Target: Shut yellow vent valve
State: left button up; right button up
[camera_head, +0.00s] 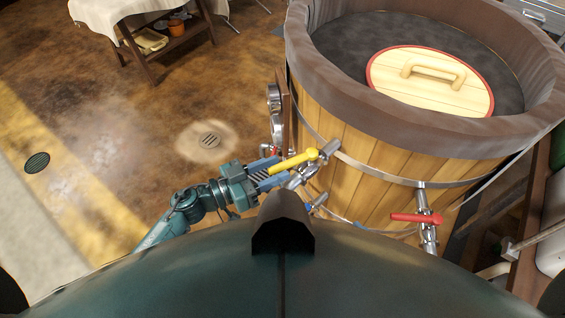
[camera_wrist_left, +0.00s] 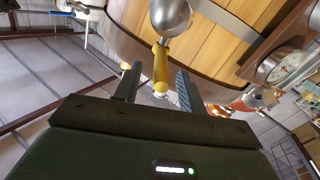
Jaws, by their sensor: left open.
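The yellow vent valve (camera_head: 294,160) has a yellow lever on a silver metal body at the left side of a wooden vat (camera_head: 375,170). In the head view the lever slants down to the left from its pivot. My left gripper (camera_head: 270,172) is open beside the lever's free end. In the left wrist view the yellow lever (camera_wrist_left: 161,70) points from the round silver body toward my gripper (camera_wrist_left: 157,85). Its tip shows between the two open fingers, with gaps on both sides. I cannot tell whether either finger touches it. My right gripper is not in view.
A red lever valve (camera_head: 417,217) sits on the vat to the right, and a blue-handled one (camera_head: 318,203) is just below the yellow valve. A pressure gauge (camera_wrist_left: 283,68) is close by on the right in the wrist view. Open floor (camera_head: 110,140) lies to the left.

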aim_at(294, 162)
pick_arm(q)
jog(key=shift+x, duration=1.45)
jog(key=shift+a, duration=0.1)
jog(key=shift+c, duration=0.3)
grip_shut()
